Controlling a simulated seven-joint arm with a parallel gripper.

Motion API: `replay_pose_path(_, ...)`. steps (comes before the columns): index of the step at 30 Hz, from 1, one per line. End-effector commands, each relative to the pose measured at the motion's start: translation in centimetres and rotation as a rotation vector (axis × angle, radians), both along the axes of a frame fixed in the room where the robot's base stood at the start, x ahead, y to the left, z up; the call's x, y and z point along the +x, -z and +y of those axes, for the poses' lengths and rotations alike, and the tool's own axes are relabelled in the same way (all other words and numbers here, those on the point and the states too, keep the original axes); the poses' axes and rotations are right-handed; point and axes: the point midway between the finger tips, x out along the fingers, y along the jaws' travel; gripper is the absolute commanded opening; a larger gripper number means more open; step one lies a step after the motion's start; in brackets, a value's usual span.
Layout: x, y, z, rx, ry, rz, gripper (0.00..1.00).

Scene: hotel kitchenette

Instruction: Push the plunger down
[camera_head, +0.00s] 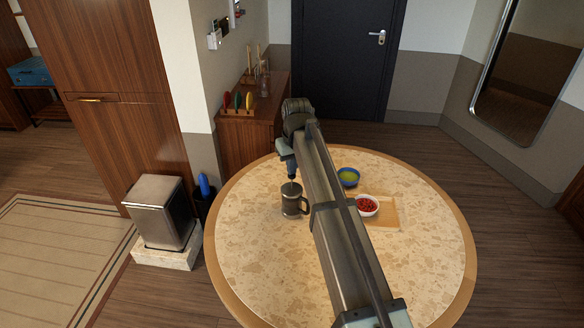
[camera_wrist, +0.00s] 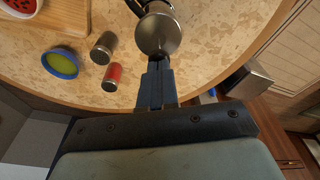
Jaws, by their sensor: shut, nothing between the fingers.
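A dark metal press pot (camera_head: 293,205) with a side handle stands upright on the round table, left of its middle. My gripper (camera_head: 291,178) is directly above its lid, pointing down, with its fingers together and nothing held. In the wrist view the pot's rounded metal lid (camera_wrist: 158,34) is just beyond my shut fingertips (camera_wrist: 157,66).
Two small shakers, grey (camera_wrist: 103,48) and red (camera_wrist: 113,76), stand near the pot. The table's front left is clear.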

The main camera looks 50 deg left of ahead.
Motion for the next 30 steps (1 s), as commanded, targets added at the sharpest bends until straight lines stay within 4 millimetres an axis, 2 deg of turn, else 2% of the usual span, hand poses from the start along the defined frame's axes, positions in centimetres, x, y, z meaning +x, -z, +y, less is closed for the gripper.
replay_pose_path(30,0.0,2.5,0.0,-0.001,0.000,0.000,0.00)
